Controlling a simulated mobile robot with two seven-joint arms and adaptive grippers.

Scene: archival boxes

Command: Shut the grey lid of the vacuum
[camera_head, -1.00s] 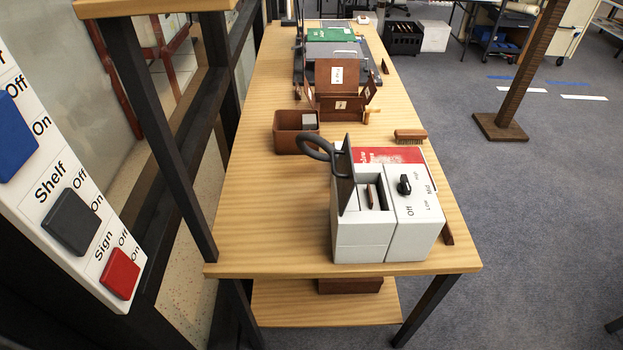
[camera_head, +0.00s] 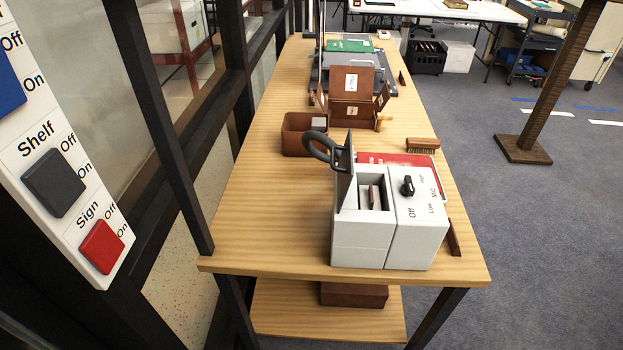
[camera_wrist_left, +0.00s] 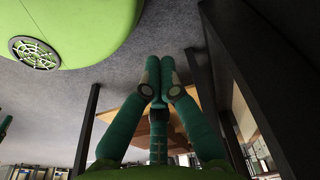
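The vacuum (camera_head: 362,238) is a white box at the near end of the wooden table in the head view. Its grey lid (camera_head: 346,175) stands upright on the left side of an opening, so the lid is open. A dark loop handle (camera_head: 314,146) sticks out to the left from the lid. A brown item (camera_head: 375,197) shows inside the opening. A black knob (camera_head: 407,186) sits on the right part by the printed speed words. My left gripper (camera_wrist_left: 159,62) shows only in the left wrist view, its teal fingers together and empty, away from the vacuum. My right gripper is in neither view.
A red booklet (camera_head: 400,159) and a brush (camera_head: 423,144) lie behind the vacuum. A brown bin (camera_head: 293,139) and an open brown box (camera_head: 351,108) stand farther back. A switch panel (camera_head: 73,150) and dark posts are at left. The table (camera_head: 270,220) is clear left of the vacuum.

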